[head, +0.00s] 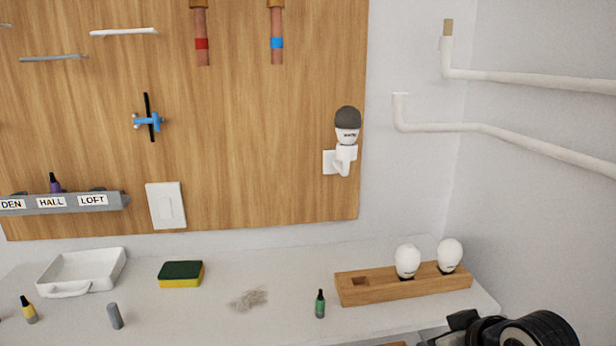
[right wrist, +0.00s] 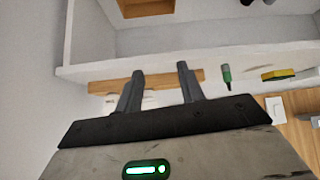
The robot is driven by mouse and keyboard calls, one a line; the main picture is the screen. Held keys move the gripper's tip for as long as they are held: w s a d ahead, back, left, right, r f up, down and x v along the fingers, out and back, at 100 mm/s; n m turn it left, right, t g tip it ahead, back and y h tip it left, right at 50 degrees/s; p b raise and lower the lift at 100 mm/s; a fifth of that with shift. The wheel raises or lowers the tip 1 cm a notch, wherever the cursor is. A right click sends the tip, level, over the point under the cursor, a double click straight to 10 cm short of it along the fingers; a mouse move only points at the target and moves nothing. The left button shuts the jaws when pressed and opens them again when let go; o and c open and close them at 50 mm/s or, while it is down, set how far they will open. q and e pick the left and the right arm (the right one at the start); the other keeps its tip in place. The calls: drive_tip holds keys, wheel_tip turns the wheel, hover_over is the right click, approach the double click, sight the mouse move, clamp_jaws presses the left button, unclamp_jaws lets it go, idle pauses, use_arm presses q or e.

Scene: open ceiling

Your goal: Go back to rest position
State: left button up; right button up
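My right gripper (right wrist: 160,82) shows in the right wrist view with its two fingers apart and nothing between them. In the head view, a dark part of my right arm is at the bottom right corner, below the front of the counter (head: 225,323); its fingers cannot be made out there. My left gripper is in neither view. A dark-topped bulb (head: 347,125) sits in the white wall socket (head: 342,160). Two white bulbs (head: 407,260) (head: 449,254) stand in the wooden block (head: 365,293), whose left hole is empty.
A green bottle (head: 320,304), sponge (head: 181,274), white tray (head: 48,271), grey cylinder (head: 115,316) and yellow bottle (head: 28,310) stand on the counter. A grey labelled rack (head: 75,210) is on the wooden wall panel (head: 260,150). White pipes (head: 530,80) run along the right wall.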

drive_tip(key=s+f+m+g+h, duration=0.15)
drive_tip(key=s+f, duration=0.25)
drive_tip(key=s, duration=0.4)
drive_tip(key=s+a+f+g, duration=0.15)
drive_tip(key=s+f, duration=0.25)
drive_tip(key=s, duration=0.4)
drive_tip(key=s+f+g+h, duration=0.1)
drive_tip(key=s+f+g, duration=0.15)
drive_tip(key=s, duration=0.55)
drive_tip(key=w+a+f+t+y, duration=0.1)
drive_tip(key=w+a+f+t, duration=0.1)
drive_tip(key=f, duration=0.3)
drive_tip(key=w+a+f+t+y, duration=0.2)
drive_tip(key=w+f+t, duration=0.2)
drive_tip(key=f+t, duration=0.1)
drive_tip(key=shift+w+a+f, duration=0.2)
drive_tip(key=shift+a+f, duration=0.05)
drive_tip(key=shift+f, duration=0.15)
drive_tip(key=shift+n, duration=0.25)
